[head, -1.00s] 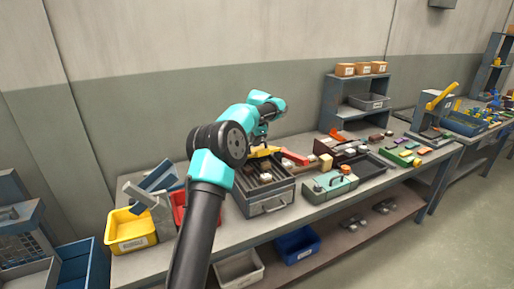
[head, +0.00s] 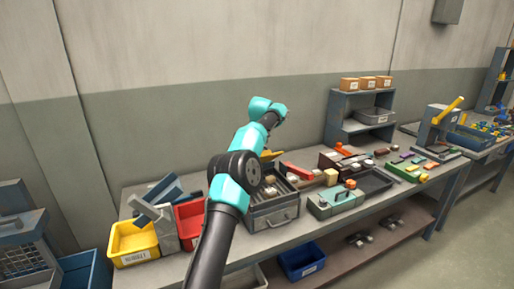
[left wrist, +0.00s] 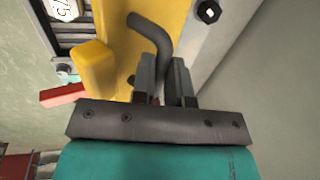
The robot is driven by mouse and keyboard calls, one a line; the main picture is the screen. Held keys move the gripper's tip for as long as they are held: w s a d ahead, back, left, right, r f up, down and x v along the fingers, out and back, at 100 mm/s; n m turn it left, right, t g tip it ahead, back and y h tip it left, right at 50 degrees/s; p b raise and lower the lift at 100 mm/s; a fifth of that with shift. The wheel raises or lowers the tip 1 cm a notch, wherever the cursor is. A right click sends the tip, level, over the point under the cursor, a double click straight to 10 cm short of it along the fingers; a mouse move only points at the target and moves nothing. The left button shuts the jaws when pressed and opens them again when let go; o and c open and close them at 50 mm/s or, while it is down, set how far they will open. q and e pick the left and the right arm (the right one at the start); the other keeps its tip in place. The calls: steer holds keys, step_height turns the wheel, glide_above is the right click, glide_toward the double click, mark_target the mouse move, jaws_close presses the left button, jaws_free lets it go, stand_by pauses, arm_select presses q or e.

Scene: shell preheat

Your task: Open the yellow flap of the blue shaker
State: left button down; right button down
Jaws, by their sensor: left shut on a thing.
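In the head view, a grey-blue box with a front handle (head: 280,217) stands on the bench; I take it as the shaker. Its yellow flap (head: 271,155) shows at its back edge, partly hidden by my left arm. In the left wrist view the flap is a broad yellow panel (left wrist: 115,25) with a yellow block (left wrist: 97,67) and a bent dark handle (left wrist: 155,28). My left gripper (left wrist: 164,75) is shut on this handle, with the rod between its fingers. How far the flap is tilted is hard to tell. My right gripper is not in view.
A yellow bin (head: 133,241) and a red bin (head: 188,225) stand left of the box. A red bar (head: 296,171) and a green case with a handle (head: 335,202) are to its right. A grey shelf (head: 338,112) stands behind.

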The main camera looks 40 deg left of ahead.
arm_select(q)
steer(key=shift+f, duration=0.5)
steer(key=c, duration=1.4)
jaws_free()
steer(key=shift+a, duration=0.2)
steer(key=shift+o, duration=1.4)
steer(key=shift+d+r, duration=0.1)
steer(key=shift+r, duration=0.25)
